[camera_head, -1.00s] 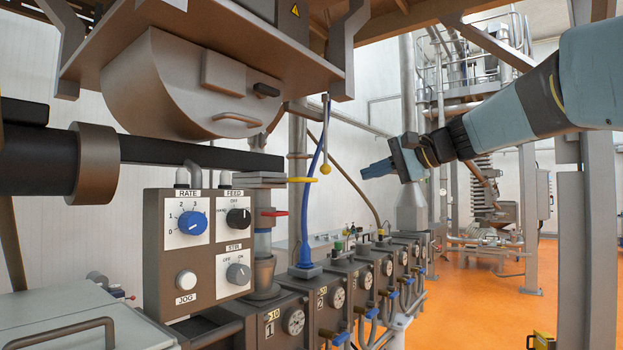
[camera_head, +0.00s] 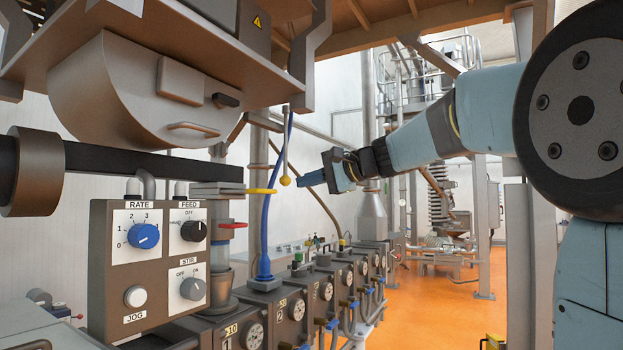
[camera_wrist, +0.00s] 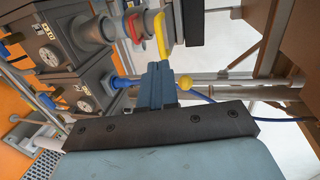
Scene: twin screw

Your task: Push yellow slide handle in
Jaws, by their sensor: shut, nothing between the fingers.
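The yellow slide handle (camera_head: 262,191) sticks out to the right of a grey slide plate (camera_head: 217,187) below the hopper. In the wrist view the yellow handle (camera_wrist: 161,36) is upright in the picture, just beyond my fingertips. My gripper (camera_head: 299,180) is shut and empty, its blue fingers pointing left towards the handle's end. In the wrist view my gripper (camera_wrist: 158,66) is close to the handle; a small gap seems to remain, but I cannot tell exact depth. A yellow ball (camera_head: 285,181) on a hanging rod appears between fingertips and handle in the head view.
A red handle (camera_head: 233,225) sits on the pipe below the slide. A blue hose (camera_head: 267,215) runs beside the hanging rod. The control box (camera_head: 149,265) stands at left. Several barrel blocks with gauges (camera_head: 326,292) run below. The hopper (camera_head: 140,95) overhangs above.

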